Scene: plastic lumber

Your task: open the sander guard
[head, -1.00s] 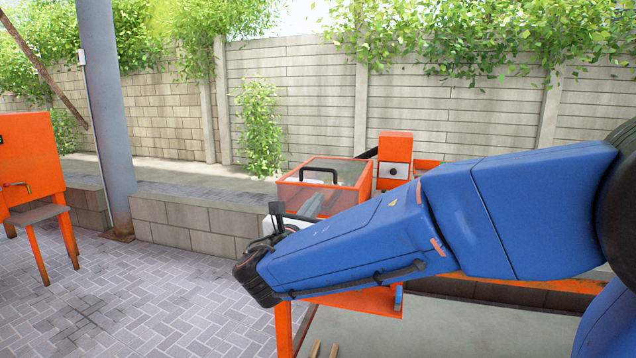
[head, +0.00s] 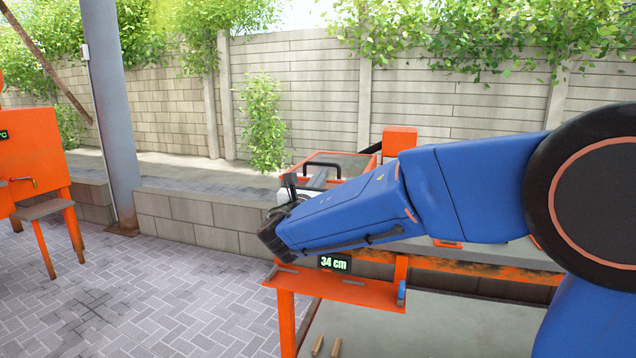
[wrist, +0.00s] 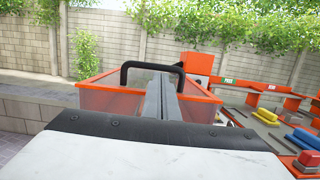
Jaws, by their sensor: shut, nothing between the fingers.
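The sander guard (head: 352,163) is an orange-framed box with a clear top, beyond my arm in the head view. It looks closed, and my arm hides much of it. Its black bar handle (head: 322,164) stands up at the near side. In the wrist view the guard (wrist: 103,97) fills the middle and the handle (wrist: 150,65) arches above its edge. My gripper (wrist: 161,85) has its grey fingers together and empty, pointing at the handle. The fingertips overlap the handle's span in the wrist view; I cannot tell whether they touch it.
An orange box (head: 399,141) stands behind the guard. An orange bench with a "34 cm" display (head: 334,263) lies below my arm. In the wrist view, blue (wrist: 301,138) and yellow (wrist: 265,115) pieces lie at right.

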